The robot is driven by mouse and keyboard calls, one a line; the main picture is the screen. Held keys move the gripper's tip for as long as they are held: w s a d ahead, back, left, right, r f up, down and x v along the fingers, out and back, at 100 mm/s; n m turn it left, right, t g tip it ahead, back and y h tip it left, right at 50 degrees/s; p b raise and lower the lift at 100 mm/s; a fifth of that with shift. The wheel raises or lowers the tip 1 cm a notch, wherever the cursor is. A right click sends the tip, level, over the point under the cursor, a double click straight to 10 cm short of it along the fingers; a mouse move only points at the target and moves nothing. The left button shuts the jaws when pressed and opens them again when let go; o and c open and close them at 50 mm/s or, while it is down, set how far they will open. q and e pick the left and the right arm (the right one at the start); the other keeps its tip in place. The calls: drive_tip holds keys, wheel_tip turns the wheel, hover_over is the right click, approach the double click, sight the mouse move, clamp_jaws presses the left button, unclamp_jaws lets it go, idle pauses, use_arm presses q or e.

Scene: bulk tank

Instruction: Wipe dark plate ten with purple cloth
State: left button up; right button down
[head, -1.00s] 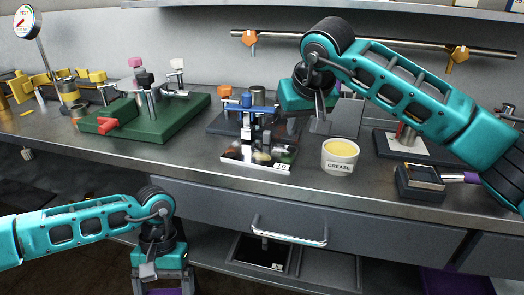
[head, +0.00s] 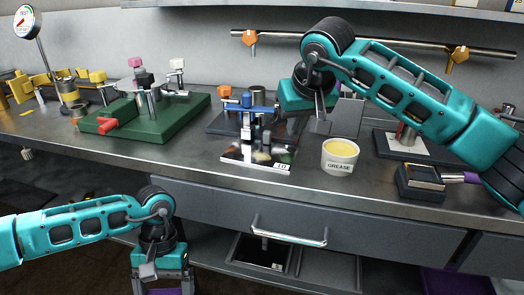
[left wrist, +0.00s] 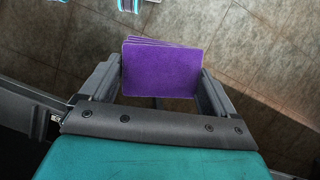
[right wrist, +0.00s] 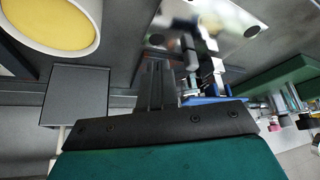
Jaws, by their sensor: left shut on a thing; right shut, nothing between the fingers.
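The plate marked 10 (head: 258,158) lies at the front of the bench, glossy with dark and pale patches that may be reflections. Its edge also shows at the top of the right wrist view (right wrist: 248,14). My left gripper (left wrist: 160,85) is shut on the folded purple cloth (left wrist: 162,66). In the head view, the left gripper (head: 160,284) hangs low in front of the bench, and only a sliver of cloth shows. My right gripper (head: 320,112) is shut and empty, above the bench behind and right of the plate. Its fingers (right wrist: 154,80) show together in the right wrist view.
A blue-topped clamp fixture (head: 248,104) stands right behind the plate. A grease tub (head: 339,157) and a dark square-headed tool (head: 420,182) are to the right. A green base (head: 150,118) is left. Below is a drawer handle (head: 288,233) and another dark plate (head: 262,250).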

sight(290, 149)
use_arm(q)
drive_tip(key=shift+f+b, duration=1.15)
drive_tip(key=shift+b, duration=0.05)
use_arm(e)
drive_tip(key=shift+f, duration=1.95)
use_arm(q)
drive_tip(key=shift+r+p, duration=2.4)
drive_tip(key=shift+p, duration=0.05)
use_arm(e)
drive_tip(key=shift+r, duration=3.05)
